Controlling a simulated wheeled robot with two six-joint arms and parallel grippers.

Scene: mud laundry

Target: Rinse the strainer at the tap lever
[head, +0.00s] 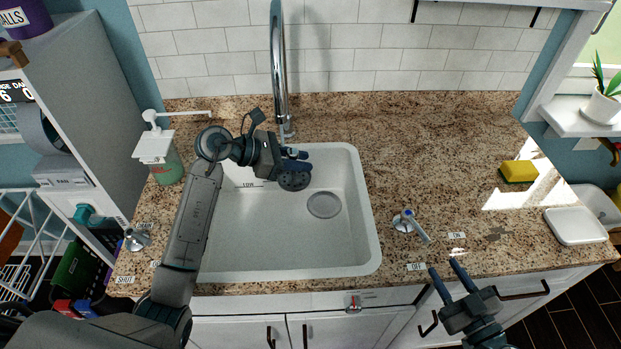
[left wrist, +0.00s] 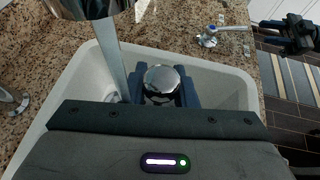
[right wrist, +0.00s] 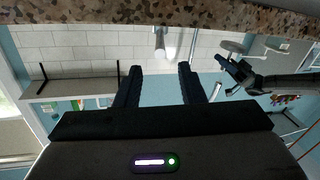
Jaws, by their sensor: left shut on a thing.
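My left gripper (head: 296,160) is shut on the strainer (head: 293,181), a dark round disc held above the sink (head: 250,245). In the left wrist view the strainer's chrome knob (left wrist: 162,80) sits between the fingers. The tap spout (left wrist: 85,8) is close by there, and a pale column that looks like running water (left wrist: 108,62) drops from it beside the gripper. The tap lever (head: 408,222), blue and chrome, lies right of the sink, its handle pointing between the ON and OFF labels. My right gripper (head: 446,267) is open and empty near the counter's front edge, below the lever.
The drain (head: 323,205) shows in the sink floor. A soap dispenser (head: 158,155) stands at the back left. A yellow sponge (head: 519,171) and a white dish (head: 575,226) lie to the right. The counter (head: 430,150) behind the lever is clear.

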